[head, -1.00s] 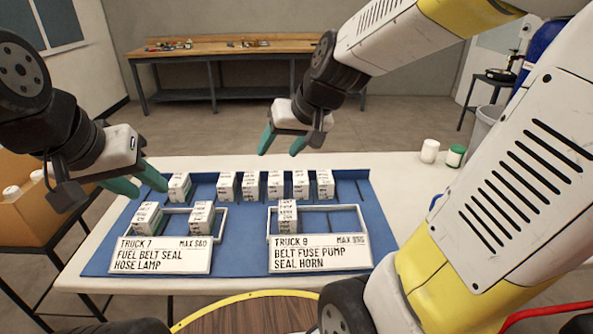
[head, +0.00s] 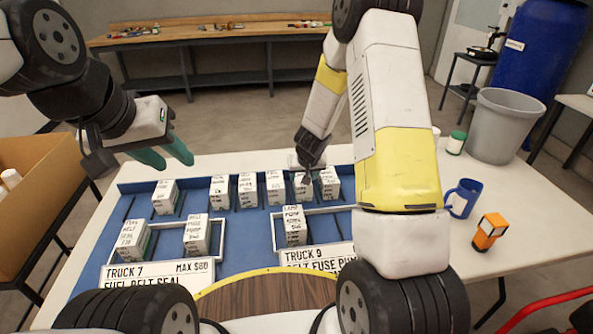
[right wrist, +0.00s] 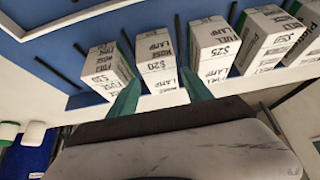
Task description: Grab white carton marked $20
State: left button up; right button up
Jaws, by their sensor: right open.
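A white carton marked $20 (right wrist: 158,60) stands in the right wrist view between the two teal fingers of my right gripper (right wrist: 158,82). The right gripper is open, one finger on each side of the carton's near end; I cannot tell if they touch it. In the head view that carton (head: 303,190) is in the back row, second from the right, partly under the right gripper (head: 305,176). My left gripper (head: 172,160) is open and empty above the left back of the blue tray.
Close neighbours are a carton (right wrist: 107,68) on one side and a $25 carton (right wrist: 215,45) on the other. The blue tray (head: 240,259) also holds cartons in the truck frames. A blue mug (head: 462,198) and orange item (head: 489,231) stand right.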

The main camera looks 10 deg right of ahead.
jog(key=x, duration=0.3)
jog(key=shift+w+f, duration=0.2)
jog(key=shift+f, duration=0.05)
jog(key=shift+w+x, duration=0.15)
jog(key=shift+x, duration=1.2)
jog(key=shift+w+x, duration=0.2)
jog(key=shift+x, duration=1.15)
jog(key=shift+r, duration=0.25)
jog(key=shift+c, duration=0.5)
jog(key=c, duration=1.1)
grip_shut()
jog(key=shift+r, duration=0.15)
